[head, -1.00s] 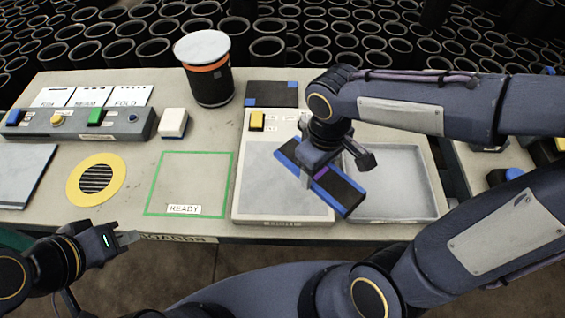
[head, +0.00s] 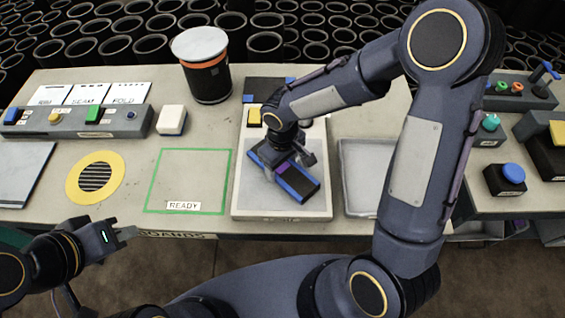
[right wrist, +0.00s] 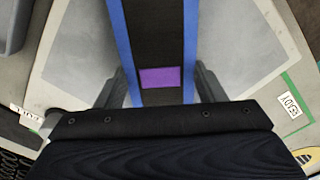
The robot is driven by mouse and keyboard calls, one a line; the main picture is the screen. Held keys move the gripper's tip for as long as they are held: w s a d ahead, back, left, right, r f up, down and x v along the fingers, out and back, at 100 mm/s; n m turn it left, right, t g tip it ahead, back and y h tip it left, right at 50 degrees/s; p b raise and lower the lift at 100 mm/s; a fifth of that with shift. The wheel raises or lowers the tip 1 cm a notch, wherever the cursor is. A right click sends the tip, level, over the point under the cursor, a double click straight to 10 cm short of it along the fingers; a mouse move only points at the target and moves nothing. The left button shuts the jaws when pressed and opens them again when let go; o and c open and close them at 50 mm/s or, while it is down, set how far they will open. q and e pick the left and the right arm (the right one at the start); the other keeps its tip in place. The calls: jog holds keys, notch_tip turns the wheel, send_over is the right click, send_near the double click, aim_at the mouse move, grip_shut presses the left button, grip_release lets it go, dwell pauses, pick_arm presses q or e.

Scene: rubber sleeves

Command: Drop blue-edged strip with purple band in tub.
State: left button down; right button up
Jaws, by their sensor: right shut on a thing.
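The dark strip (head: 299,185) has blue edges and a purple band, which shows clearly in the right wrist view (right wrist: 160,78). My right gripper (head: 287,166) is shut on the strip near the purple band, with one finger along each blue edge. The strip is over the pale panel (head: 240,202); I cannot tell whether it touches it. A shallow grey tray (head: 360,206), which looks like the tub, is to the right of the panel, partly hidden by my right arm. My left gripper (head: 124,235) is at the table's front edge, away from the strip; its jaw opening is unclear.
A dark canister with a white lid (head: 204,75) stands at the back. A green-outlined READY square (head: 188,180) is empty left of the panel. A white block (head: 172,119), a button box (head: 75,122) and a yellow ring (head: 75,184) are further left.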

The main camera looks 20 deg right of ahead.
aim_at(282, 168)
jog(key=shift+f, duration=0.1)
jog(key=o, duration=0.8)
jog(key=shift+o, duration=0.2)
notch_tip(282, 168, up, 12)
jog(key=s+d+r+m+t+y, duration=0.1)
jog(key=s+d+r+m+t, duration=0.1)
jog(key=s, duration=0.5)
jog(key=s+d+r+m+t+y, duration=0.2)
jog(key=s+d+r+m+t, duration=0.1)
jog(key=s+d+m, duration=0.2)
jog(key=s+d, duration=0.2)
jog(key=s, duration=0.1)
jog(key=shift+s+d+y, duration=0.15)
jog(key=shift+s+y, duration=0.05)
jog(key=shift+y, duration=0.1)
jog(key=shift+o, duration=0.4)
jog(key=shift+s+f+m+t, duration=0.1)
jog(key=shift+s+m+t, duration=0.2)
jog(key=shift+s, duration=0.1)
